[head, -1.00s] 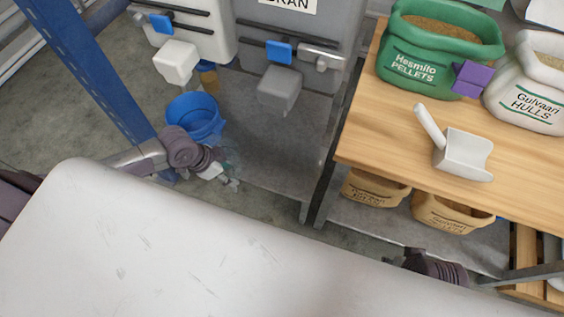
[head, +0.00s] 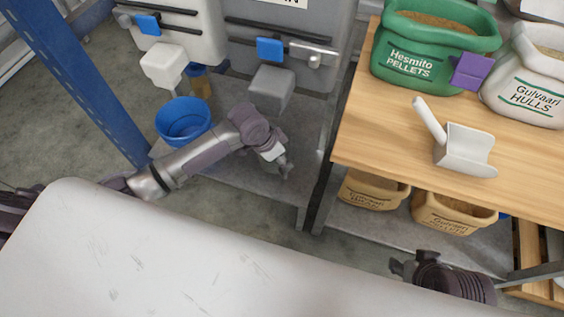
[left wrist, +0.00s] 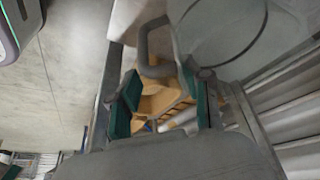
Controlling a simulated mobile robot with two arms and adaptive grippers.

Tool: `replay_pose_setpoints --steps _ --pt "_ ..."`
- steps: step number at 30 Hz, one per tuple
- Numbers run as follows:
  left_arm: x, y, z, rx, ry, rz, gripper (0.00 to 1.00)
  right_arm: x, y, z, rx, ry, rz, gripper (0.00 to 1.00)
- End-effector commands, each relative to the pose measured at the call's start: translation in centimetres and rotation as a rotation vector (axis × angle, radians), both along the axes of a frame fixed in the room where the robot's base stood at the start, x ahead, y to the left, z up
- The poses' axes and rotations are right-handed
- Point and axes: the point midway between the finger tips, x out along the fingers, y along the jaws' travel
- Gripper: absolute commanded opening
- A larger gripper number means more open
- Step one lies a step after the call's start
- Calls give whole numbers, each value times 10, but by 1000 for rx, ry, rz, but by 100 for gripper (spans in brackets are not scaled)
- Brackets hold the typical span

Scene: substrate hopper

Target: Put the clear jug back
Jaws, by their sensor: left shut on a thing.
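The clear jug (left wrist: 228,28) shows in the left wrist view as a see-through round body at the upper right, with a grey handle (left wrist: 150,45). My left gripper (left wrist: 165,103) is shut on the jug, its teal finger pads at either side near the handle. In the head view my left gripper (head: 278,160) is over the grey low shelf, right of the blue bucket; I cannot make out the jug clearly there. My right gripper (head: 400,268) is at the lower right, below the wooden table; its finger opening is unclear.
A blue bucket (head: 183,121) stands under the white hopper (head: 195,35); a grey hopper (head: 290,50) is beside it. The wooden table (head: 390,150) bears a white scoop (head: 466,150), a green sack (head: 418,60) and a white sack (head: 525,85). Tan sacks (head: 452,212) sit below. A blue post (head: 85,80) stands left.

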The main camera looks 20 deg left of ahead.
Motion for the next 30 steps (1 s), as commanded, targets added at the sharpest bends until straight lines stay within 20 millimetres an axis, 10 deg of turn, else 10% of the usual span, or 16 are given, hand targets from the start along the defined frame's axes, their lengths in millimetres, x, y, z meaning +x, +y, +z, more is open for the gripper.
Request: replay_pose_setpoints --steps 9,23,24,30 --pt "-1 0 -28 -1 0 -1 0 51 16 12 54 -257 21 40" --pt "-1 0 -33 -1 -1 0 0 55 18 16 59 -281 23 40" --pt "-1 0 -32 -1 1 0 55 55 18 16 59 -281 23 40" --pt "-1 0 -32 -1 1 0 74 55 18 16 59 -281 23 40"
